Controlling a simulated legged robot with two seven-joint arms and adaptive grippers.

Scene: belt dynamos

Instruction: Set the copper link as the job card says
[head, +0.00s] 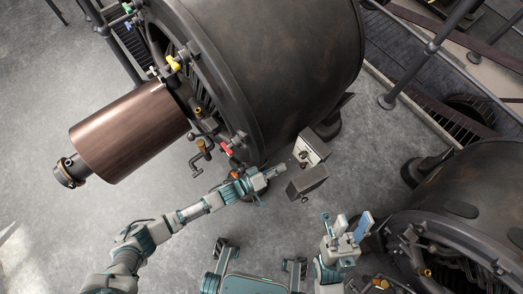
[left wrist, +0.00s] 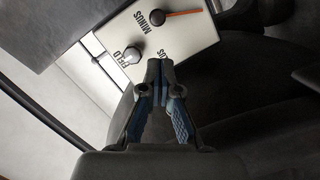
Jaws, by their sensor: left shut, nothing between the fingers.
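The copper link (left wrist: 182,13) is a thin orange bar on a pale panel (left wrist: 190,38) in the left wrist view. It runs from a black knob beside the word MINUS towards the panel's right edge. My right gripper (head: 352,229) is open, well away from the panel. No job card is readable.
A dark grey box or cover (head: 307,183) stands close to the left fingertips. A large dynamo (head: 285,60) with a copper-brown drum (head: 130,132) fills the upper part. A second dynamo (head: 470,190) stands at right. Bare floor (head: 60,190) lies at left.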

